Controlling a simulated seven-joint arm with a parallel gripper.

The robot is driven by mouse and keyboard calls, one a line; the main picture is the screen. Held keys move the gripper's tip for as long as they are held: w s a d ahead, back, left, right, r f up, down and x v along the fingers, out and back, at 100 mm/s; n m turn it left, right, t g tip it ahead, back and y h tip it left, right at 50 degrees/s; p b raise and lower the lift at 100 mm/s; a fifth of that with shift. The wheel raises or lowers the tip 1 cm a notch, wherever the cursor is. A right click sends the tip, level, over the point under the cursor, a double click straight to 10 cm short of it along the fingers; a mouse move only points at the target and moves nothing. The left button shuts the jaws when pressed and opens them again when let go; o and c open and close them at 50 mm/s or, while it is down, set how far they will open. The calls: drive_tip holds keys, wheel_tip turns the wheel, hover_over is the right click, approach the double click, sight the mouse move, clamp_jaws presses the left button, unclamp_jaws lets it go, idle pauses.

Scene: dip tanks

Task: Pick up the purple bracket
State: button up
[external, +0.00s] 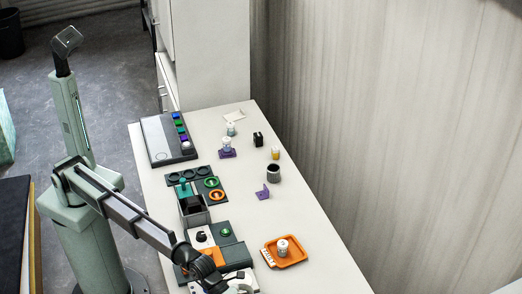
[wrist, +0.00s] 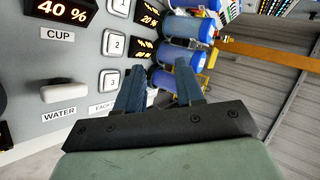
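The purple bracket (external: 262,192) is a small L-shaped piece on the pale table, right of the middle in the external view. A purple piece (external: 227,154) also sits farther back, with a white-capped jar (external: 227,144) on or right beside it. My gripper (wrist: 159,68) is open in the wrist view, with a gap between its two fingers and nothing held. In the external view my arm reaches down to the bottom edge, well in front of the bracket; the fingers are not clear there. The bracket does not show in the wrist view.
A dark cup (external: 273,174) stands just behind the bracket. An orange tray (external: 272,262) with a white jar (external: 283,247) is in front. Dark tanks (external: 193,212) and a button panel (external: 160,140) line the left side. The wrist view faces a labelled grey panel (wrist: 75,75).

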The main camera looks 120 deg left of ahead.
drive_tip(key=a+n+g+y, duration=0.35)
drive_tip(key=a+n, duration=1.25)
drive_tip(key=a, duration=1.5)
drive_tip(key=n+g, duration=0.7)
drive_tip(key=n, duration=2.5)
hover_over(266, 187)
wheel_tip(266, 187, down, 14)
drive_tip(key=shift+a+r, duration=0.1)
drive_tip(key=shift+a, duration=0.05)
drive_tip(key=shift+c, duration=0.4)
clamp_jaws()
